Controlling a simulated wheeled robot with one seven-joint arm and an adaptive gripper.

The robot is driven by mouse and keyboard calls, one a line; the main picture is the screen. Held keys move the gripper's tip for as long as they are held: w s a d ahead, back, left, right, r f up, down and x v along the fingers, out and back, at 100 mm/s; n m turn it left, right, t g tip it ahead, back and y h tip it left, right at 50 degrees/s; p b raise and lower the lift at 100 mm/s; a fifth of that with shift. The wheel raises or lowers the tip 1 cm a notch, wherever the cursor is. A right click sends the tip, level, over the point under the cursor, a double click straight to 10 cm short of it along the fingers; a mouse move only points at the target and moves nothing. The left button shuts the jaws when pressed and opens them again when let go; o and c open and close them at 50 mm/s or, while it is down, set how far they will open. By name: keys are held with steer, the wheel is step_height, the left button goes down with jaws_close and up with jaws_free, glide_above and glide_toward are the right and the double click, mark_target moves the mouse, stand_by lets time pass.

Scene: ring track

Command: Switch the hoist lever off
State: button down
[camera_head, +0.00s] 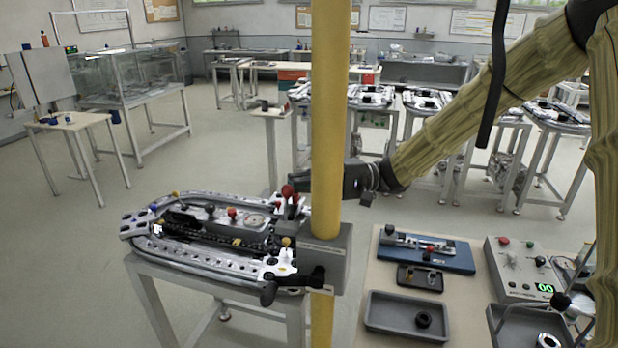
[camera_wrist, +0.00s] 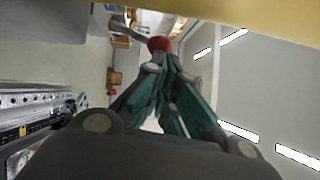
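In the wrist view, the red knob (camera_wrist: 159,43) on a grey rod is just beyond the tips of my gripper (camera_wrist: 165,64). A gap shows between the fingers; they look open. Contact with the knob cannot be made out.
A grey box (camera_head: 325,262) is fixed around the post beside the track. The bench at right holds a blue fixture (camera_head: 428,252), a grey tray (camera_head: 407,317) and a control box with a green display (camera_head: 525,268). Open floor lies to the left.

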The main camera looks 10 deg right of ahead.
steer(key=shift+w, duration=0.15)
stand_by(0.3)
steer(key=w+d+f+b, duration=0.1)
steer(key=w+d, duration=0.2)
steer(key=d, duration=0.9)
steer(key=shift+w+d+f, duration=0.2)
steer(key=shift+w+d, duration=0.1)
steer(key=shift+f, duration=0.1)
steer(key=f, duration=0.1)
steer(key=w+f+m+p, duration=0.1)
steer(key=f, duration=0.1)
steer(key=shift+d+m+y, duration=0.2)
steer(key=shift+m+y, duration=0.1)
steer(key=shift+y, duration=0.1)
steer(key=shift+a+r, duration=0.1)
steer(key=shift+a, duration=0.05)
